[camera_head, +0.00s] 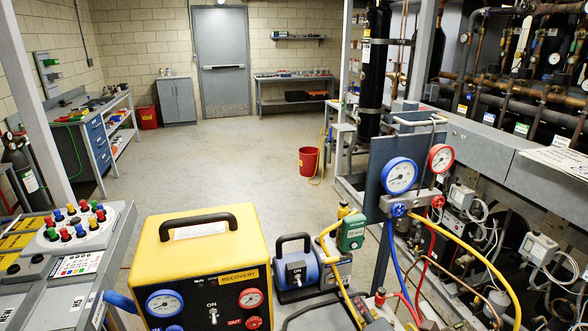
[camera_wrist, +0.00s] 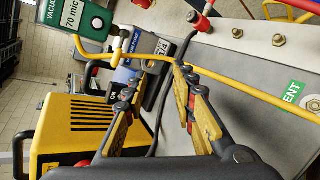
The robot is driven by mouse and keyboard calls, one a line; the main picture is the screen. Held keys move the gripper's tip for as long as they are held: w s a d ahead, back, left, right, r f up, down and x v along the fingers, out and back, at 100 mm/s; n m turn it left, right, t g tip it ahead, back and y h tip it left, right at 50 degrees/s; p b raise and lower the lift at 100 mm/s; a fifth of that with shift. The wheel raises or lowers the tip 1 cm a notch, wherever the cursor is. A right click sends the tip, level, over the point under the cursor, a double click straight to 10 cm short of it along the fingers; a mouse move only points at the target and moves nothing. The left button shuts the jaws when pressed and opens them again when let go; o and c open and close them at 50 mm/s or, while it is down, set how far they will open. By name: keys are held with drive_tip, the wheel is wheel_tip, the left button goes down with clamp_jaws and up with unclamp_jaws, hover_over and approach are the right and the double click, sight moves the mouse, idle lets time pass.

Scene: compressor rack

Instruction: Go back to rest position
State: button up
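My gripper (camera_wrist: 155,88) shows in the wrist view with its two yellow and black fingers apart and nothing between them. A yellow hose (camera_wrist: 150,60) crosses behind the fingertips; I cannot tell how close it is. Beyond the fingers is a blue-grey pump (camera_wrist: 125,77) with a dark handle. The yellow recovery machine (camera_wrist: 75,125) is at the lower left of the wrist view, and the green vacuum gauge (camera_wrist: 78,18) is at the top left. I cannot make out my gripper clearly in the head view.
In the head view, the yellow recovery machine (camera_head: 200,262), pump (camera_head: 297,272) and blue and red manifold gauges (camera_head: 399,176) with hanging hoses crowd the front. A control panel (camera_head: 70,262) is at left, the compressor rack (camera_head: 480,145) at right. Open floor (camera_head: 230,165) lies beyond, with a red bucket (camera_head: 308,161).

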drive_tip(key=s+d+r+m+g+h+p, duration=0.2)
drive_tip(key=s+d+m+g, duration=0.15)
drive_tip(key=s+m, duration=0.5)
drive_tip(key=s+d+r+m+g+h+p, duration=0.15)
drive_tip(key=s+d+m, duration=0.3)
drive_tip(key=m, duration=0.75)
drive_tip(key=s+a+r+m+g+y+p, duration=0.2)
drive_tip(key=s+a+r+m+y+p, duration=0.1)
drive_tip(key=r, duration=0.5)
drive_tip(key=shift+s+a+r+m+p, duration=0.2)
drive_tip(key=shift+s+a+m+p, duration=0.15)
drive_tip(key=shift+s+a+m, duration=0.55)
drive_tip(key=shift+w+a+n, duration=0.2)
drive_tip(key=shift+w+n, duration=0.05)
